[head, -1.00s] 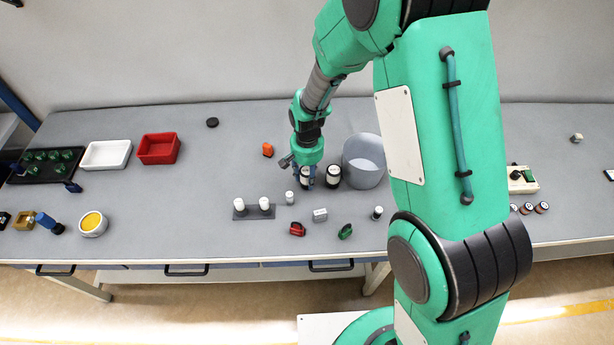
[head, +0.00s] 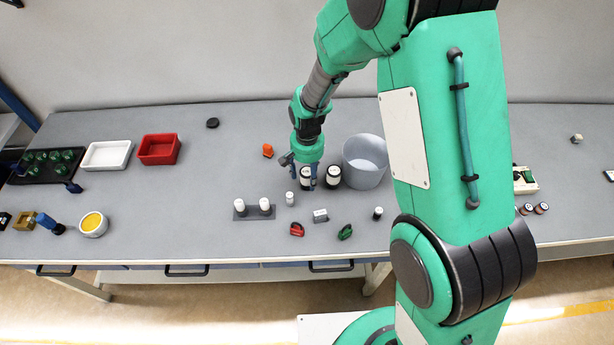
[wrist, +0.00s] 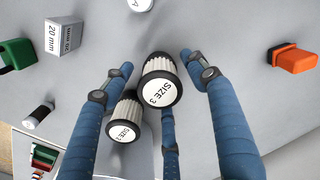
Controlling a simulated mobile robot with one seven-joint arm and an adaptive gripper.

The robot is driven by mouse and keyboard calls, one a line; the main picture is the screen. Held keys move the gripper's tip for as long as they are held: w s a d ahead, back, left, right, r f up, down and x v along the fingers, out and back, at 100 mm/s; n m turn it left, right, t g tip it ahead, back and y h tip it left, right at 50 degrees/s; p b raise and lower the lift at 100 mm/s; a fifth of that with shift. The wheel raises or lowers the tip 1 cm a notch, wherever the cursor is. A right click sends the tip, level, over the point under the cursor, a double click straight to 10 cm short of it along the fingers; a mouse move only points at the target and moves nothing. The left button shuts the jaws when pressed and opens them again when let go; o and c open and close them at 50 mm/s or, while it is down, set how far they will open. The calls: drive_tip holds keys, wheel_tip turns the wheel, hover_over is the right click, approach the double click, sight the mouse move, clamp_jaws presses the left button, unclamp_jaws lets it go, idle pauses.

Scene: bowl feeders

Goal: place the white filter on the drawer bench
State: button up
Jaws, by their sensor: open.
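A white pleated filter with black end bands, marked SIZE 3 (wrist: 160,88), stands upright on the drawer bench (head: 190,195). It also shows in the head view (head: 306,181), partly covered by my fingers. A second white filter, with a smaller-looking size label (wrist: 125,118), stands right beside it and shows in the head view (head: 333,178). I cannot tell which one the task names. My gripper (head: 306,172) is open, pointing down, its blue fingers spread around the SIZE 3 filter in the wrist view (wrist: 163,72). I cannot tell whether they touch it.
A grey bin (head: 365,165) stands close on the right. A stand with two white cylinders (head: 254,212) and a small white cylinder (head: 290,199) are near the front. An orange piece (head: 268,150) lies behind left. The bench between red tray (head: 158,150) and filters is mostly clear.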

wheel_tip(320, 180, up, 11)
drive_tip(key=shift+f+p, duration=0.15)
drive_tip(key=shift+p, duration=0.75)
drive_tip(key=shift+d+r, duration=0.2)
drive_tip(key=shift+r, duration=0.3)
drive_tip(key=s+d+r+t, duration=0.1)
drive_tip(key=s+d+r, duration=0.4)
drive_tip(key=r, duration=0.5)
drive_tip(key=s+d+r+t, duration=0.2)
drive_tip(key=s+d+r, duration=0.3)
drive_tip(key=r, duration=0.5)
drive_tip(key=s+d+r+n+t, duration=0.1)
drive_tip(key=s+d+r, duration=0.2)
drive_tip(key=s, duration=0.6)
drive_tip(key=s+d+r+n+t, duration=0.1)
drive_tip(key=s+d+r, duration=0.3)
drive_tip(key=s, duration=0.5)
drive_tip(key=shift+d+r+t, duration=0.3)
drive_tip(key=shift+r, duration=0.5)
